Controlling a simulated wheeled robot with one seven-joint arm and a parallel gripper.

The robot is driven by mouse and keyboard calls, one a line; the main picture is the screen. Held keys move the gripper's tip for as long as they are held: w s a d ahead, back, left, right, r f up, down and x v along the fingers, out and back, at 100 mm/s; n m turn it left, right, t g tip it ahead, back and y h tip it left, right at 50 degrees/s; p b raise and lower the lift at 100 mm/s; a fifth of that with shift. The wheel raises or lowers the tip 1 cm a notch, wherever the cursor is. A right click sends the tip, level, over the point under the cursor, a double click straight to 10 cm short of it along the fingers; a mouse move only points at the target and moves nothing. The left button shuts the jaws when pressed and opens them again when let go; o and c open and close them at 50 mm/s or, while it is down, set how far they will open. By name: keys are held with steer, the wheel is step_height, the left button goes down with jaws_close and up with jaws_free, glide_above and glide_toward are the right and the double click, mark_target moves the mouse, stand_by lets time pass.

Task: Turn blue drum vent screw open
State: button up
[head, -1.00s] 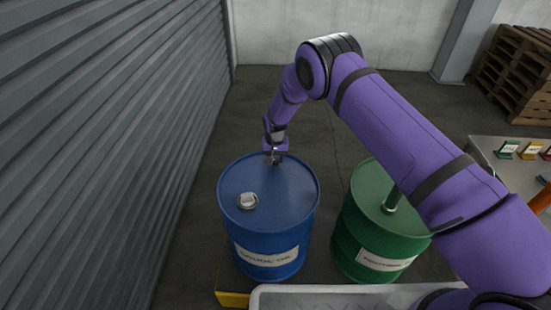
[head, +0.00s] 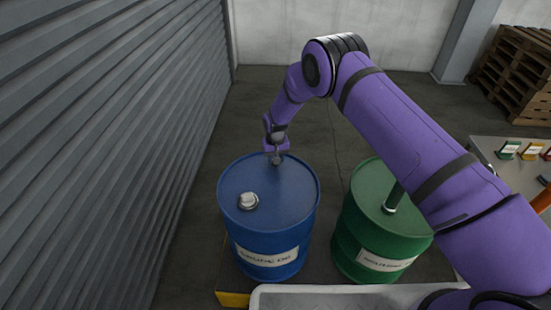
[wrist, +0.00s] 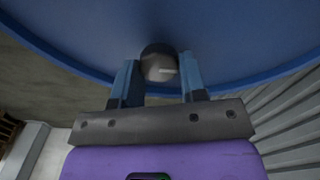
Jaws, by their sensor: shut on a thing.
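The blue drum (head: 268,190) stands upright with a label on its front. A silver cap (head: 248,201) sits on its lid toward the near left. My gripper (head: 276,160) points down at the far edge of the lid. In the wrist view the vent screw (wrist: 158,65), a round grey knob with a pale raised bar, sits near the rim of the blue lid. The two blue fingers of my gripper (wrist: 159,75) are on either side of it and shut on it. In the head view the screw is hidden at the fingertips.
A green drum (head: 365,235) with an upright grey pipe stands close to the right. A grey corrugated wall (head: 100,130) runs along the left. A white tray edge (head: 350,296) is in front. A table (head: 485,152) with small coloured cards and wooden pallets (head: 515,75) are at the right.

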steer(key=o, duration=0.9)
steer(key=shift+o, duration=0.2)
step_height(320, 180, up, 11)
steer(key=s+d+r+t, duration=0.15)
steer(key=d+r, duration=0.35)
steer(key=r, duration=0.5)
steer(key=s+d+r+m, duration=0.15)
steer(key=d+r, duration=0.25)
steer(key=r, duration=0.6)
steer(key=s+d+r+n, duration=0.15)
steer(key=d+r, duration=0.35)
steer(key=r, duration=0.5)
steer(key=s+d+r+m+t, duration=0.2)
steer(key=s+d+r, duration=0.7)
steer(key=s+r, duration=0.35)
steer(key=s+d+r+t, duration=0.1)
steer(key=s+d, duration=0.3)
steer(key=s, duration=1)
steer(key=s+d+r, duration=0.1)
steer(key=s+d, duration=0.4)
steer(key=s, duration=0.9)
steer(key=shift+s+d+r+m+t, duration=0.15)
steer(key=shift+d+r+m+t, duration=0.1)
steer(key=shift+m+t, duration=0.15)
